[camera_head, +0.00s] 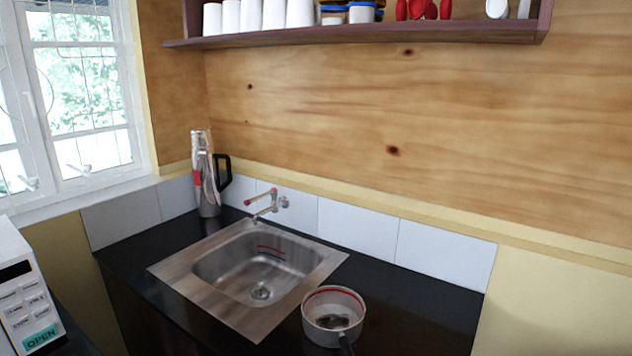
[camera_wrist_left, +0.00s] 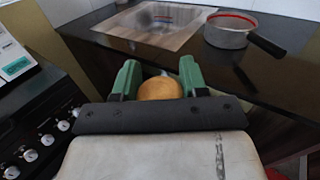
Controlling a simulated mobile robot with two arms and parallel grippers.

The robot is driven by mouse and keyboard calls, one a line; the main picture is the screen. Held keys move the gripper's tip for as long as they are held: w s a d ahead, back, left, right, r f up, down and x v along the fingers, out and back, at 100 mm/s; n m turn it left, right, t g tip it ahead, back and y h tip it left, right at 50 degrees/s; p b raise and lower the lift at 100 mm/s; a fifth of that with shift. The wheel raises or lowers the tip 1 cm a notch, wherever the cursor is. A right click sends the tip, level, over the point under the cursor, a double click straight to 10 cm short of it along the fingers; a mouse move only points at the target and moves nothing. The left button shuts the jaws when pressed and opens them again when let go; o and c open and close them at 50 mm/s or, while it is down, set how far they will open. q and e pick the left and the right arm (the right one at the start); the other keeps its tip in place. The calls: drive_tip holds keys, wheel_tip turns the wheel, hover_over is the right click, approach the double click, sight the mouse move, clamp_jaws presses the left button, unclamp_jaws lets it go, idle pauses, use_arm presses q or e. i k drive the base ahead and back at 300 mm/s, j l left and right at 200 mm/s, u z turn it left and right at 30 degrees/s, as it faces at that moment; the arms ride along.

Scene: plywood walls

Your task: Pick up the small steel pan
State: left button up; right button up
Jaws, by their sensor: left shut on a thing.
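The small steel pan (camera_head: 318,335) stands upright on the black counter, right of the sink, with its dark handle pointing toward the front. A red line runs inside its rim, and something dark shows inside it. In the left wrist view the pan (camera_wrist_left: 226,39) is at the upper right, its black handle reaching right. My left gripper (camera_wrist_left: 158,80) has green fingers shut on a round tan thing (camera_wrist_left: 160,89). It is apart from the pan, in front of the counter. Part of the tan thing is hidden by the gripper. My right gripper is in neither view.
The steel sink (camera_head: 215,313) with its tap (camera_head: 266,203) lies left of the pan. A steel flask (camera_head: 207,180) stands in the back corner. A microwave (camera_head: 28,300) is at the left; a stove with knobs (camera_wrist_left: 45,140) is below left. The counter right of the pan is clear.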

sight(333, 315)
drive_tip(key=i+j+z, duration=0.45)
drive_tip(key=j, duration=0.15)
drive_tip(key=j+z, duration=0.25)
drive_tip(key=i+j+z, duration=0.2)
drive_tip(key=j, duration=0.25)
drive_tip(key=j+z, duration=0.25)
drive_tip(key=k+j, duration=0.05)
drive_tip(key=j, duration=0.05)
